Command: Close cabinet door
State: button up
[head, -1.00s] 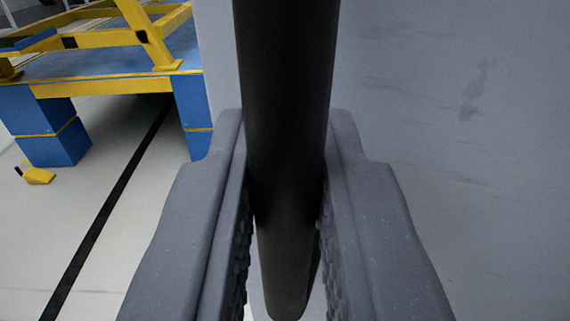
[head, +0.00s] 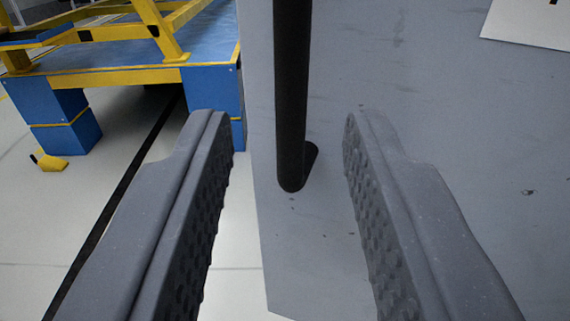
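The grey cabinet door (head: 430,130) fills the right half of the head view, with its left edge and lower corner in sight. A black vertical bar handle (head: 291,95) is mounted near that edge; its lower end bends back to the door. My gripper (head: 288,125) is open, one finger on each side of the handle in the picture, with gaps between the fingers and the bar. The handle's top and the rest of the cabinet are out of view, so I cannot tell how far the door stands open.
A blue and yellow platform (head: 120,75) with yellow rails stands at the back left on blue blocks. A small yellow object (head: 53,163) lies on the floor by it. The pale floor (head: 60,225) at left is clear, crossed by a black line.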

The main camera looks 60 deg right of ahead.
jog(key=v, duration=0.6)
jog(key=shift+s+a+f, duration=0.1)
jog(key=shift+s+a, duration=0.05)
